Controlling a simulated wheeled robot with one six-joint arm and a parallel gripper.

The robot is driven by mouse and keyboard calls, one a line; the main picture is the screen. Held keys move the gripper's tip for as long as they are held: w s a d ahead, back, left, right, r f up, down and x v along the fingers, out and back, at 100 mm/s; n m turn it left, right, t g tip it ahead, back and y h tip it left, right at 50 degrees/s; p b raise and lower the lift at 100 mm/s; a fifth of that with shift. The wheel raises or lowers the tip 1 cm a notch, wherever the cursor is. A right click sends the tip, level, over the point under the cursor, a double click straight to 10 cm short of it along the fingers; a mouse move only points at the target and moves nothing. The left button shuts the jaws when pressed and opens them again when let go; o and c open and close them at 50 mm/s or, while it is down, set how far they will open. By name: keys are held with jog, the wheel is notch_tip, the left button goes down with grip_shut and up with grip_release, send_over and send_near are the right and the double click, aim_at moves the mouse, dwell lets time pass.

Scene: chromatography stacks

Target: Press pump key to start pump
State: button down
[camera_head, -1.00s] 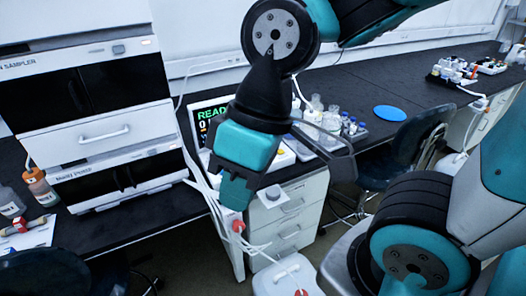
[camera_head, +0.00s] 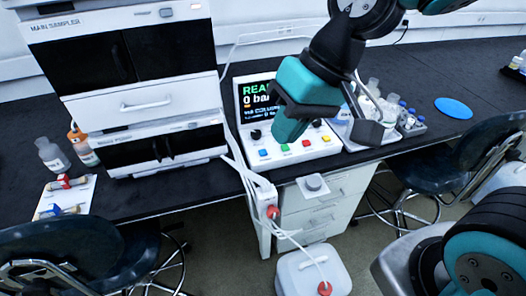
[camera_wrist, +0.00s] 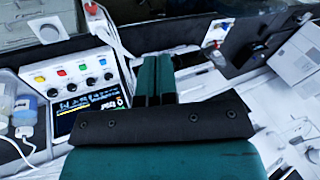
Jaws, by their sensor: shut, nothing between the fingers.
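The white control box (camera_head: 322,148) stands on the black bench with a lit screen (camera_head: 260,101) showing green text cut off at "REA" and "0 ba". Its sloped front carries a blue key (camera_head: 263,153), green key (camera_head: 284,148), red key (camera_head: 306,142) and yellow key (camera_head: 325,138). The wrist view shows the box inverted, with the green key (camera_wrist: 83,67) and blue key (camera_wrist: 102,61). I cannot read which key is the pump key. My gripper (camera_head: 286,132) is shut and empty, in front of the box; the fingers (camera_wrist: 154,60) appear apart from the keys in the wrist view.
The sampler stack (camera_head: 140,105) stands left of the box, with white cables (camera_head: 238,165) between them. A tray of vials (camera_head: 408,124) is to the right. Drawers (camera_head: 318,205) are below the bench; chairs (camera_head: 70,250) stand in front.

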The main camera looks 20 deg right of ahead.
jog(key=w+f+m+t, duration=0.1)
jog(key=w+f+m, duration=0.2)
jog(key=w, duration=0.3)
jog(key=w+f+m+t+y, duration=0.1)
jog(key=w+f+m, duration=0.1)
jog(key=w+m, duration=0.25)
jog(key=w+f+m, duration=0.3)
jog(key=w, duration=0.4)
jog(key=m+t, duration=0.4)
jog(key=m, duration=0.7)
send_over(263, 153)
notch_tip(263, 153, down, 15)
jog(key=shift+w+r, duration=0.15)
jog(key=shift+r, duration=0.05)
notch_tip(263, 153, down, 9)
jog(key=b, duration=0.6)
jog(key=shift+r, duration=0.1)
jog(key=shift+b, duration=0.3)
jog(key=shift+f, duration=0.4)
